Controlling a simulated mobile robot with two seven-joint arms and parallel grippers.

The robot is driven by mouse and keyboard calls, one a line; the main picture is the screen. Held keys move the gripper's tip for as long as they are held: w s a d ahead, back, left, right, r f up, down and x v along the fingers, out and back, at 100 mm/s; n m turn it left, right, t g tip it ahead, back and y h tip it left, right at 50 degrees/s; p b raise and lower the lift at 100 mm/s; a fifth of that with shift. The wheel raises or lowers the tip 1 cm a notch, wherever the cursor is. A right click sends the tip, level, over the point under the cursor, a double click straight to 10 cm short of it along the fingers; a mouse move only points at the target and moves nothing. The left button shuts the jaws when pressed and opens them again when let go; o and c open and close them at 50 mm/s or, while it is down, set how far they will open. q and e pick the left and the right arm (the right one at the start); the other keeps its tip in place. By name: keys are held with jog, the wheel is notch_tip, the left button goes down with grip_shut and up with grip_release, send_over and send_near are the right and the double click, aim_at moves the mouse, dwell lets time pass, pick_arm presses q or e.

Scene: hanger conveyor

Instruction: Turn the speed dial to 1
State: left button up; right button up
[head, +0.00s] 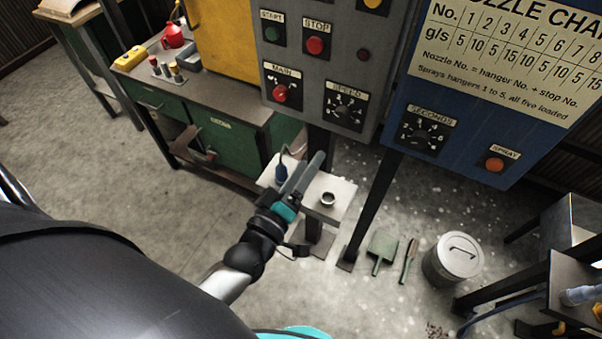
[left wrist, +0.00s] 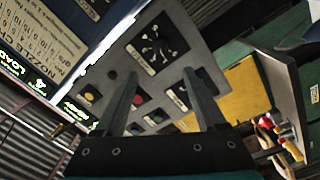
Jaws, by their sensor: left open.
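The speed dial (head: 345,108) is a round black knob on a dark plate with white marks, low on the grey control panel (head: 330,75). The number it points at is too small to read. It also shows in the left wrist view (left wrist: 157,48), just beyond the fingertips. My left gripper (head: 303,162) is open and empty, below the panel in the head view. In the left wrist view its two fingers (left wrist: 160,74) stand apart, pointing towards the panel, with nothing between them. My right gripper is not in view.
The red MAIN switch (head: 281,94) sits left of the dial, START (head: 272,34) and STOP (head: 316,45) buttons above. A blue box (head: 460,125) with a SECONDS dial (head: 420,135) stands to the right. A small stand (head: 340,195) is below; a green bench (head: 225,145) is behind.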

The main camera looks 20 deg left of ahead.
pick_arm(q)
jog(key=shift+s, duration=1)
jog(key=shift+f, duration=0.15)
